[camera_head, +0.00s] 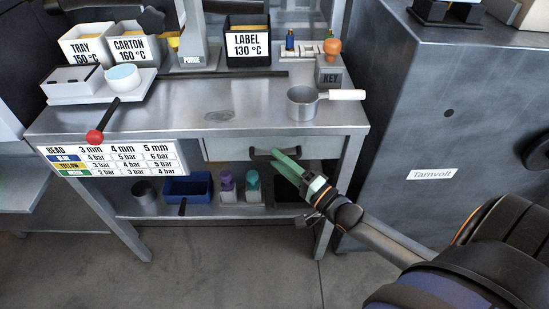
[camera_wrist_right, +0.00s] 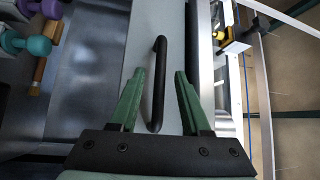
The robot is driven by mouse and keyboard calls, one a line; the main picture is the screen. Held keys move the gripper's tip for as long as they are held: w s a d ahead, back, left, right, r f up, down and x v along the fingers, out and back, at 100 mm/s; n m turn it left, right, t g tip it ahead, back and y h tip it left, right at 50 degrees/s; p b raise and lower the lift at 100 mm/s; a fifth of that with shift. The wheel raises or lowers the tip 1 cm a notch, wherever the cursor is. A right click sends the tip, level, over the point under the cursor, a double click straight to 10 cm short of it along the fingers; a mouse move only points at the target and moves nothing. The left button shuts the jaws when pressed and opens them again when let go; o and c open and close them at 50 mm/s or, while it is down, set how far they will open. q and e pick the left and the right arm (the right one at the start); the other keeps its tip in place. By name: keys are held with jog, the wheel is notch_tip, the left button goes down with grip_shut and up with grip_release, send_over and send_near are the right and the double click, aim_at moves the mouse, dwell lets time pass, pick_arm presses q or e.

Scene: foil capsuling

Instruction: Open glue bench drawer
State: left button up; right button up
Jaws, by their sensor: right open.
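The glue bench drawer (camera_head: 228,149) is a grey front under the bench top, and it looks shut. Its black bar handle (camera_head: 260,153) shows at the drawer's middle. My right gripper (camera_head: 281,156), with green fingers, reaches in from the lower right to the handle and partly covers its right end. In the right wrist view the gripper (camera_wrist_right: 159,72) is open, with the black handle (camera_wrist_right: 157,85) lying between its two fingers. My left gripper is in neither view.
The bench top (camera_head: 170,123) carries labelled bins, a lever with a red knob (camera_head: 95,137) and a metal pot (camera_head: 303,104) near the right edge. A grey cabinet (camera_head: 430,120) stands at the right.

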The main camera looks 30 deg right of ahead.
jog(key=shift+x, duration=1.05)
grip_shut()
jog(key=shift+f, duration=0.1)
dwell(0.6)
